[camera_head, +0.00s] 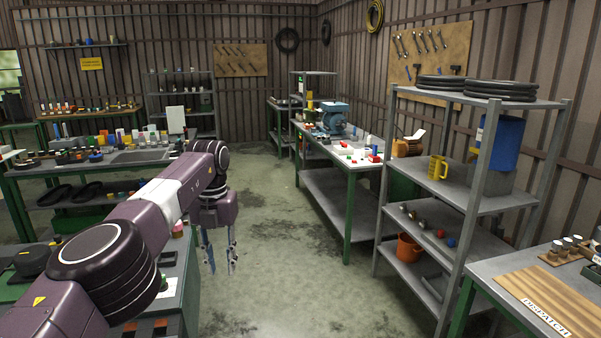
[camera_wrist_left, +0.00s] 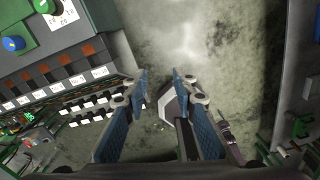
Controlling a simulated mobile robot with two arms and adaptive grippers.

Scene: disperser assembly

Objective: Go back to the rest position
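My left arm reaches in from the left in the head view. Its gripper (camera_head: 220,264) hangs down over the open floor, right of the near left workbench. The two fingers are apart with nothing between them. The left wrist view also shows this gripper (camera_wrist_left: 160,84) open and empty, with bare floor beyond the fingertips. My right gripper does not show clearly in either view.
The near left workbench (camera_head: 182,300) stands close to the left arm. A grey metal shelf (camera_head: 450,190) and a bench with a dispatch board (camera_head: 550,300) stand on the right. The concrete floor (camera_head: 290,260) between them is clear.

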